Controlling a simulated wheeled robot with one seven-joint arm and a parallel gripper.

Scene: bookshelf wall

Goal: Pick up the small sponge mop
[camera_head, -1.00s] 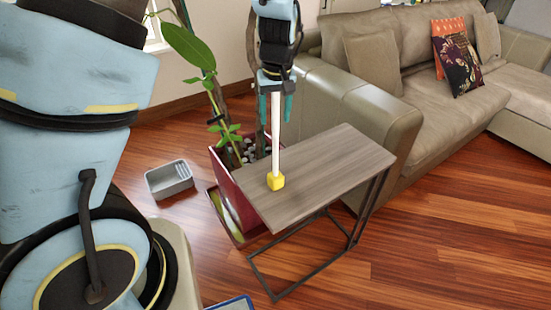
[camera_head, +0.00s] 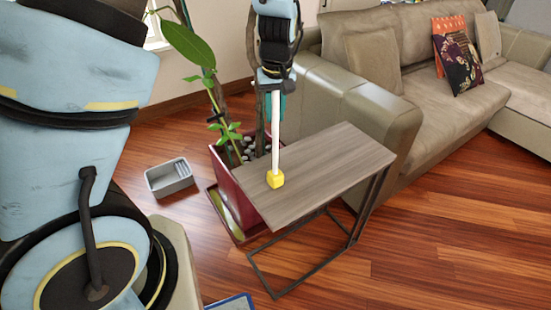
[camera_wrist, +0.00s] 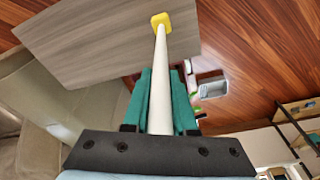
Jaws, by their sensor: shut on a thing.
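The small sponge mop (camera_head: 276,140) has a white handle and a yellow sponge head. It stands upright, its head at the near left part of the grey-brown side table (camera_head: 335,155). I cannot tell whether the head touches the tabletop. My gripper (camera_head: 275,103) is above the table, its teal fingers shut on the upper handle. In the wrist view the mop (camera_wrist: 160,70) runs between the fingers of my gripper (camera_wrist: 160,98), with the sponge head at the far end over the table (camera_wrist: 90,40).
A potted plant in a dark red planter (camera_head: 236,190) stands against the table's left side. A grey bin (camera_head: 169,178) is on the floor farther left. A beige sofa (camera_head: 400,80) is behind and right. The wooden floor at the front right is clear.

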